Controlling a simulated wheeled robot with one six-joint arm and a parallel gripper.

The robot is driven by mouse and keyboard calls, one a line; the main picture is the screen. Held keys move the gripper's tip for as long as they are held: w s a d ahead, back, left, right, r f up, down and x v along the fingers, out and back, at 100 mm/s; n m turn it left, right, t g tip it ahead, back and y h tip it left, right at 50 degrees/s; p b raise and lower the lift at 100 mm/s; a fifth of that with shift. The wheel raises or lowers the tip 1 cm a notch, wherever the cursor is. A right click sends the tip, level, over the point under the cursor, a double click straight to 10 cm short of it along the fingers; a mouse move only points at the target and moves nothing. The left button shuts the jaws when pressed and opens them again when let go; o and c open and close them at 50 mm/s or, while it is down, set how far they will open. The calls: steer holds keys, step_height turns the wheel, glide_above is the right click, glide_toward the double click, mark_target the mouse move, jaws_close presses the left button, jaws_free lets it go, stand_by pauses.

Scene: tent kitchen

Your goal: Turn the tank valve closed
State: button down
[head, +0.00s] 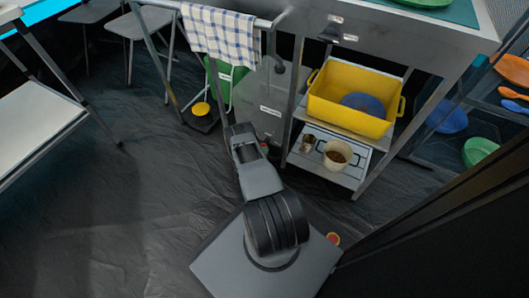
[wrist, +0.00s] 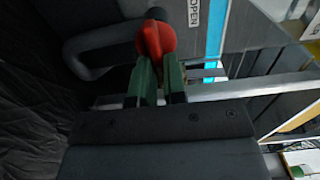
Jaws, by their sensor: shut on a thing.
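The tank (head: 268,95) is a grey body with a pale label, standing under the counter in the head view. In the wrist view the tank valve is a red knob (wrist: 157,40) beside a dark curved handle (wrist: 105,40). A label reading OPEN (wrist: 194,13) is to the right of the knob. My gripper (wrist: 159,75) has its two green-padded fingers on either side of the red knob's lower part, shut on it. In the head view my gripper (head: 243,132) is low in front of the tank, and the fingertips' contact is hard to make out there.
A yellow basin (head: 345,78) and a shelf with a pot (head: 337,154) stand right of the tank. A checked towel (head: 220,38) hangs on the counter rail above. A green bin (head: 220,85) is to the left. The dark floor (head: 120,200) is clear at left.

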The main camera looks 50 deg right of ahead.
steer(key=c, duration=1.5)
jaws_free()
steer(key=shift+w+a, duration=0.1)
steer(key=shift+w, duration=0.05)
steer(key=o, duration=0.3)
steer(key=shift+p+v, duration=2.25)
steer(key=shift+v, duration=4.6)
steer(key=shift+f, duration=0.1)
